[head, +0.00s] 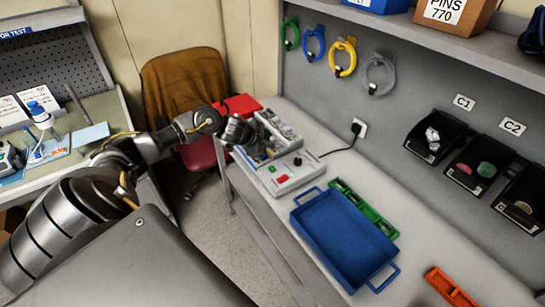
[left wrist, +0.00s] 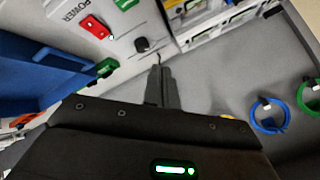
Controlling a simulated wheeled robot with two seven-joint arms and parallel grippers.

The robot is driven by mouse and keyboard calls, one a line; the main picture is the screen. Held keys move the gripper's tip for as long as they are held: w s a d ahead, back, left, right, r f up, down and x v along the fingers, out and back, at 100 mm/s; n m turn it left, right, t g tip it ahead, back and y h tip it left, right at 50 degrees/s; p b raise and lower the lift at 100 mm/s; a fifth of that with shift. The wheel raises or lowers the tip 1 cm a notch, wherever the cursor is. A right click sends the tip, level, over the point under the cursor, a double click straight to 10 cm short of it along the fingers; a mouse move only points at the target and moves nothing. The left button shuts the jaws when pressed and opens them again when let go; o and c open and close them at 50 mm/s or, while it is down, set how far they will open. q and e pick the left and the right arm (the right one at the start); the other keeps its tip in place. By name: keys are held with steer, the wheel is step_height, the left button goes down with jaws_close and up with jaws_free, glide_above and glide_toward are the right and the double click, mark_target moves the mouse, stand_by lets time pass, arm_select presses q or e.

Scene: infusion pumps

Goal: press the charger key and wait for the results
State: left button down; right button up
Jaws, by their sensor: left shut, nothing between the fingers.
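A light grey charger unit (head: 285,175) stands on the right bench, with a red switch, a small green mark and a black knob on top. In the left wrist view its panel (left wrist: 115,50) shows the word POWER, the red switch (left wrist: 95,27) and the black knob (left wrist: 142,45). Behind it is a grey tray-like section (head: 280,130) with several slots. My left gripper (head: 248,141) is over the left edge of that section. Its fingers (left wrist: 160,75) are together and empty. I cannot tell whether they touch anything. My right gripper is not in view.
A blue tray (head: 325,232) and a green bin (head: 365,212) stand nearer on the bench. An orange bin (head: 450,290) is at front right. Coiled cables (head: 342,57) hang on the wall. A brown chair (head: 185,90) stands between the benches.

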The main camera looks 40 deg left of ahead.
arm_select(q)
steer(key=b, duration=0.6)
glide_above(272, 169)
steer(key=f, duration=0.4)
steer(key=s+f, duration=0.1)
steer(key=f, duration=0.1)
steer(key=shift+a+f, duration=0.2)
steer(key=shift+a, duration=0.1)
step_height(272, 169, down, 2)
steer(key=shift+w+f+b, duration=0.1)
steer(key=shift+b, duration=0.6)
steer(key=shift+f, duration=0.1)
steer(key=shift+f, duration=0.1)
stand_by(0.5)
steer(key=shift+f, duration=0.3)
